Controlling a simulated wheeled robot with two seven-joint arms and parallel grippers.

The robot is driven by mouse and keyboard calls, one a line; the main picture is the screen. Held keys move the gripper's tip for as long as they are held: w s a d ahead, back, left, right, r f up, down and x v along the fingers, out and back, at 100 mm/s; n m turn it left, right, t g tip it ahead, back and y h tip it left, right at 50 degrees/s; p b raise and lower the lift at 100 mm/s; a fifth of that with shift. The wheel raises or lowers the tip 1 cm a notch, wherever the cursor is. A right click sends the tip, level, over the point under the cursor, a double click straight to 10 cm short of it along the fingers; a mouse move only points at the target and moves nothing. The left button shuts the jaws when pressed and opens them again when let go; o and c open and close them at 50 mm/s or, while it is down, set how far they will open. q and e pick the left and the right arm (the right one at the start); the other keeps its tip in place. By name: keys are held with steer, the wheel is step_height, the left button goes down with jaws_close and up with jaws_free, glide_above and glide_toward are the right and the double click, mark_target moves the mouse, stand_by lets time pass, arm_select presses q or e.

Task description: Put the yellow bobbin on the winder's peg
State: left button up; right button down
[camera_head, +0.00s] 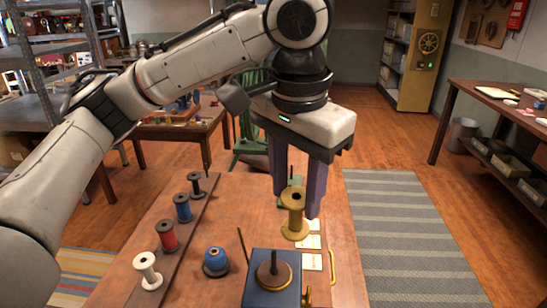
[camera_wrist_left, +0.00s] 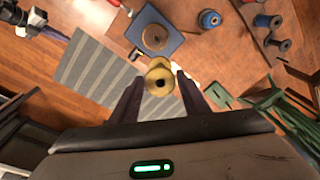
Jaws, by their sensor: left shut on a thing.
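The yellow bobbin (camera_head: 294,216) is upright between the fingers of my left gripper (camera_head: 296,203), which is shut on it. In the left wrist view the bobbin (camera_wrist_left: 158,80) shows end-on between the fingertips (camera_wrist_left: 158,84). The winder (camera_head: 258,290) is a blue box at the table's front with a brown disc and a dark upright peg (camera_head: 273,260). The peg is bare. The bobbin is beyond the winder and slightly right of the peg in the head view, apart from it. In the left wrist view the winder (camera_wrist_left: 176,42) lies just above the bobbin.
Black, blue (camera_head: 183,208), red (camera_head: 167,236) and white (camera_head: 148,270) spools stand on a dark strip at left. Pale cards (camera_head: 311,262) lie at the table's right side.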

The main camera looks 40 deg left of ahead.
arm_select(q)
steer(key=shift+s+a+r+n+g+h, duration=0.15)
steer(key=shift+s+a+n+g, duration=0.15)
steer(key=shift+s, duration=0.25)
steer(key=shift+s+a+n+g+h, duration=0.15)
steer(key=shift+s+a+n, duration=0.1)
steer(key=shift+s+n, duration=0.25)
steer(key=shift+s+a+r+n+g+h, duration=0.1)
steer(key=shift+s+a+n+g, duration=0.2)
steer(key=shift+s, duration=0.3)
steer(key=shift+f, duration=0.15)
steer(key=shift+f+b, duration=0.45)
steer(key=shift+f, duration=3.05)
steer(key=o, duration=1)
